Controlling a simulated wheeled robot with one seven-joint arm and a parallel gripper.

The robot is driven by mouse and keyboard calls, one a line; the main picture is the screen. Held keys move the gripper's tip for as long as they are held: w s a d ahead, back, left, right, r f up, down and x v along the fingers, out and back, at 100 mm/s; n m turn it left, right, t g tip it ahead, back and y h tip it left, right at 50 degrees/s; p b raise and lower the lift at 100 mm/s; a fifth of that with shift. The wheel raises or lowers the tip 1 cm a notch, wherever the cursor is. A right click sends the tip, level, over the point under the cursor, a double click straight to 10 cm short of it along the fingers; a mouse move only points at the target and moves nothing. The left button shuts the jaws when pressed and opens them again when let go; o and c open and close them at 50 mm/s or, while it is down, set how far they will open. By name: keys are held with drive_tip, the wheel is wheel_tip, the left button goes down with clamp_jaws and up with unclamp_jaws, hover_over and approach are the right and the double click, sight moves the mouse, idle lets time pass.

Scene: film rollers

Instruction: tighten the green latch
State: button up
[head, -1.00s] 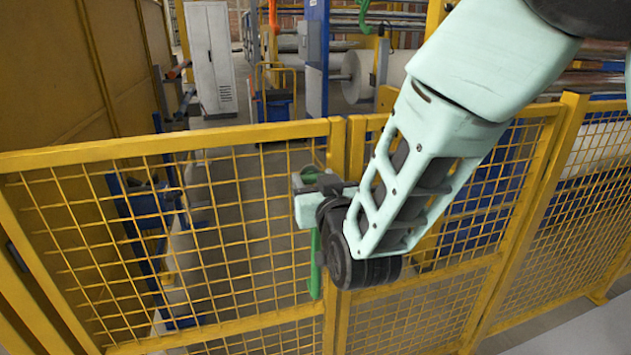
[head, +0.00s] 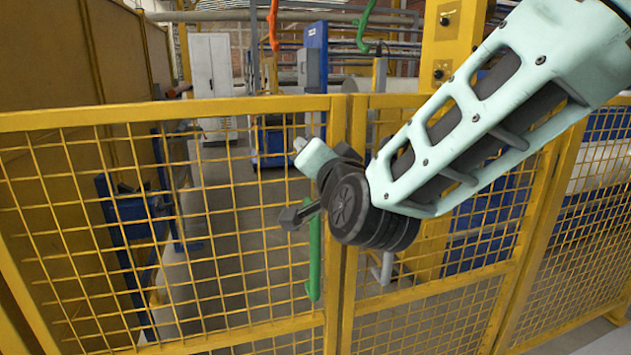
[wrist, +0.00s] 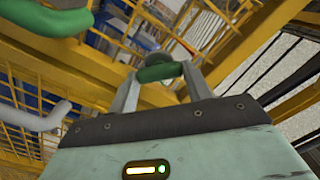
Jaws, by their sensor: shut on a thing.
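The green latch (head: 314,258) shows in the head view as an upright green bar at the gate post, its upper part hidden behind my wrist. In the wrist view, my gripper (wrist: 159,80) is shut on a short green part (wrist: 158,71), which lies crosswise between the two grey fingers; I take it as part of the latch. A thicker green piece (wrist: 42,17) shows at the top left of the wrist view. In the head view my gripper's pale body is tilted, and its fingertips are hidden.
Yellow mesh fence panels (head: 190,240) run across the front, with posts close beside my wrist. Behind them stand a grey cabinet (head: 213,75) and blue equipment (head: 130,215). A tall yellow panel (head: 75,70) closes off the left.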

drive_tip(key=m+b, duration=0.3)
drive_tip(key=b, duration=0.1)
drive_tip(key=m+b, duration=0.2)
drive_tip(key=b, duration=0.1)
drive_tip(key=shift+d+f+m, duration=0.1)
drive_tip(key=shift+f+m, duration=0.2)
drive_tip(key=shift+f, duration=0.05)
drive_tip(key=m+b, duration=0.3)
drive_tip(key=shift+r, duration=0.1)
drive_tip(key=shift+r+b, duration=0.1)
drive_tip(key=shift+b, duration=0.25)
drive_tip(key=o, duration=1)
drive_tip(key=v, duration=1.7)
drive_tip(key=shift+s+r+p, duration=0.1)
drive_tip(key=shift+s+p, duration=0.1)
drive_tip(key=shift+p, duration=0.15)
